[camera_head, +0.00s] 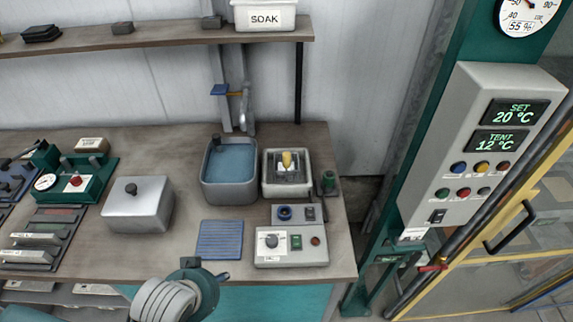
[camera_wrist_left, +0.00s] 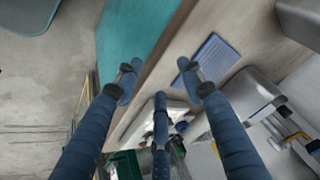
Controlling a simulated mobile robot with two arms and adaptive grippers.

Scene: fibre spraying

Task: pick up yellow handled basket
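The basket with the yellow handle (camera_head: 287,159) sits in a pale square tank (camera_head: 269,190) on the right part of the bench in the head view. My right gripper is in neither view.
A water-filled grey basin (camera_head: 230,172) stands left of the tank. A blue ribbed mat (camera_head: 219,240) and a control box (camera_head: 291,247) lie nearer the front. A grey lidded box (camera_head: 138,205) stands further left. A shelf (camera_head: 170,36) runs above the bench.

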